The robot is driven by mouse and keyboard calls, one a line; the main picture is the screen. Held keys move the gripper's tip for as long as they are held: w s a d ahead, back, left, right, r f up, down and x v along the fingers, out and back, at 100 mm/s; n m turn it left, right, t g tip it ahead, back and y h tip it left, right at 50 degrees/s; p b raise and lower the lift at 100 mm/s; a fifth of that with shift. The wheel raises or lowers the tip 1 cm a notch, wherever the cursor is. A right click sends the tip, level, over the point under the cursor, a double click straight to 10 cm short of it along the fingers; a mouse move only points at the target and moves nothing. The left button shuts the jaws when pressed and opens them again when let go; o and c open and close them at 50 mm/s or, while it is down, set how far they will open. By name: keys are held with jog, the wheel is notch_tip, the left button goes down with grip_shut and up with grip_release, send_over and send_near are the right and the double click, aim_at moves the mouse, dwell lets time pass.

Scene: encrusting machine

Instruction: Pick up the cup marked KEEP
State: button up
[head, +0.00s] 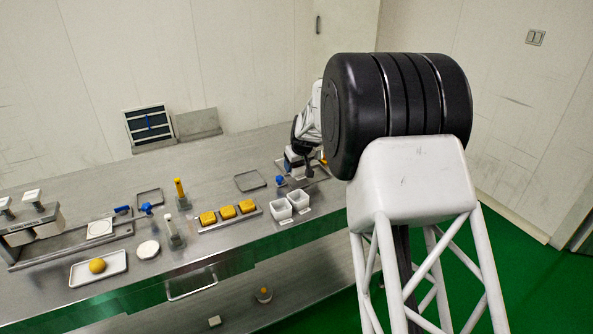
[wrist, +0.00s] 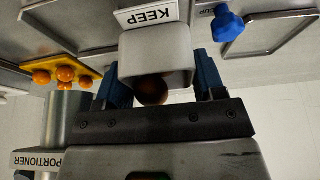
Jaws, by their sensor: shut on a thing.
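In the wrist view a pale grey cup (wrist: 156,45) sits between the two blue fingers of my gripper (wrist: 154,84), which is shut on it. A round brown ball shows at the cup's open side. A white KEEP plate (wrist: 149,14), upside down in the picture, shows right at the cup's far edge; I cannot tell whether it is fixed to the cup. In the head view my gripper (head: 297,164) is at the back right of the steel table, and the held cup is hard to make out. I cannot tell whether the cup is clear of the surface.
Two white square cups (head: 283,209) (head: 299,200) stand at the table's right front. A tray with several yellow blocks (head: 228,212) is left of them. A blue knob (wrist: 228,24) is near the held cup. A portioner (wrist: 38,160) is at the wrist view's left.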

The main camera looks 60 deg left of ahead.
jog(key=s+d, duration=0.1)
jog(key=d, duration=0.4)
jog(key=s+d+r, duration=0.1)
jog(key=s+d, duration=0.1)
jog(key=d, duration=0.3)
jog(key=s+d, duration=0.2)
jog(key=d, duration=0.3)
jog(key=shift+s+r, duration=0.25)
jog(key=shift+r, duration=0.1)
dwell(0.9)
